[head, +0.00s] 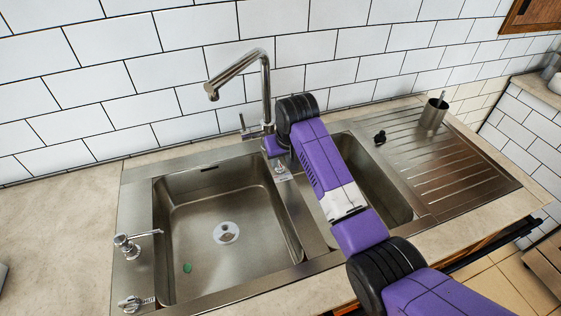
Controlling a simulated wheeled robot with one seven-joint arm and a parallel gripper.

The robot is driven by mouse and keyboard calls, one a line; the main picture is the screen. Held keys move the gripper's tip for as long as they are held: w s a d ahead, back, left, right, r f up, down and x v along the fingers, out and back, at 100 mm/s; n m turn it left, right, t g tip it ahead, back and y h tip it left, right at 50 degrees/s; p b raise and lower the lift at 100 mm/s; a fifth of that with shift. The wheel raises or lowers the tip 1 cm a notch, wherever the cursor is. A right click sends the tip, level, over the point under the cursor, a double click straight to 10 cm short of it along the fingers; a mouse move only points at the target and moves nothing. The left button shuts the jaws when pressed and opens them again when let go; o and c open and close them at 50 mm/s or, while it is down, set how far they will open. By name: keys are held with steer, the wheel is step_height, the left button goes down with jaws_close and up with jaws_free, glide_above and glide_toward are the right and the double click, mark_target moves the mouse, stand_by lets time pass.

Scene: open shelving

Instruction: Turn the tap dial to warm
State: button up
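The chrome tap (264,92) stands behind the sink, with its angled spout reaching to the left over the left basin. A small upright lever, which looks like the tap dial (243,123), is at the left of the tap's base. My purple and black arm reaches from the lower right to the tap. My gripper (273,147) is at the foot of the tap, just right of the lever. Its fingers are small and partly hidden, so I cannot tell whether they are open or touching the tap.
The left basin (180,210) holds a drain and a small green piece (187,268). My arm crosses the right basin (385,195). A metal cup (433,113) and a black item (380,137) are on the drainboard (455,170). Dispenser fittings (125,245) stand at left.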

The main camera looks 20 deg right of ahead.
steer(key=shift+v, duration=2.65)
steer(key=w+a+r+t, duration=0.1)
steer(key=w+r+t, duration=0.5)
steer(key=r, duration=0.1)
steer(key=s+f+t, duration=0.2)
steer(key=s, duration=2.6)
steer(key=s+f+t, duration=0.2)
steer(key=s, duration=2.7)
steer(key=shift+d+f, duration=0.35)
steer(key=shift+f, duration=0.05)
